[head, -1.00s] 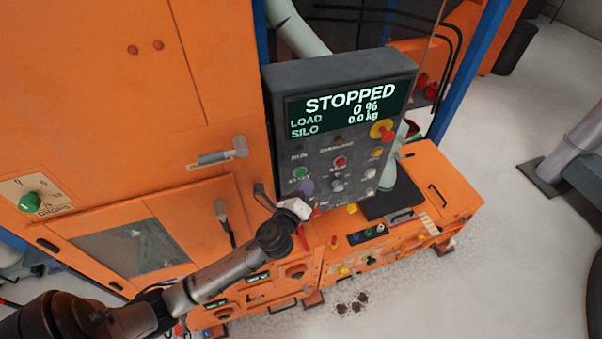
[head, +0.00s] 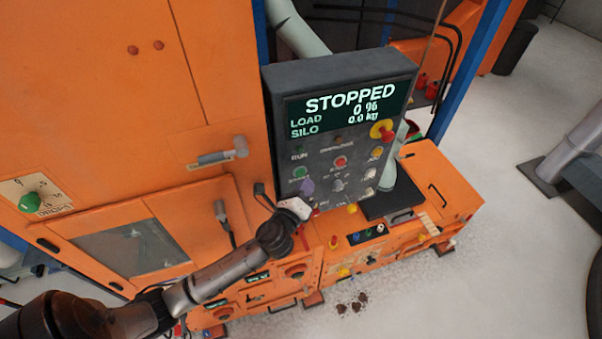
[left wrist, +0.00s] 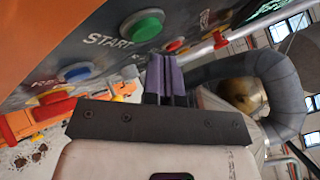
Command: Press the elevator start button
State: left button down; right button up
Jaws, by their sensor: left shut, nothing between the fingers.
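The grey control box (head: 270,95) has a display reading STOPPED, LOAD 0 % and SILO 0.0 kg. The green start button (head: 300,172) sits on the left of its panel, and it also shows in the left wrist view (left wrist: 142,25) above the word START. My left gripper (head: 307,187) is shut and empty, its purple fingers just below the start button in the head view. In the left wrist view my fingers (left wrist: 166,78) point up, to the lower right of the button, apart from it in the picture. My right gripper is not in view.
A red button (head: 340,162), a yellow-and-red emergency knob (head: 382,131) and several other controls share the panel. A blue button (left wrist: 75,72) lies left of my fingers in the wrist view. The orange cabinet (head: 100,100) stands left, with open floor (head: 480,270) right.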

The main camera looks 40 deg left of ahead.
pick_arm(q)
jog(key=shift+w+a, duration=0.2)
jog(key=shift+a, duration=0.15)
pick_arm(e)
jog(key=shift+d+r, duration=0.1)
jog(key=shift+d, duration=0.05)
pick_arm(q)
jog(key=shift+a, duration=0.1)
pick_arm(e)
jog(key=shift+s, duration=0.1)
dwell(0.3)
pick_arm(q)
jog(key=shift+a+f, duration=0.3)
jog(key=shift+a, duration=0.05)
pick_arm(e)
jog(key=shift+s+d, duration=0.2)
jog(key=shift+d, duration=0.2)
pick_arm(q)
jog(key=shift+d+r+p, duration=0.15)
jog(key=shift+d+p, duration=0.05)
jog(key=shift+p, duration=0.1)
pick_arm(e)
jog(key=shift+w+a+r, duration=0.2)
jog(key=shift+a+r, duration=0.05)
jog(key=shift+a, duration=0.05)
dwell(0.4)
pick_arm(q)
jog(key=shift+d, duration=0.15)
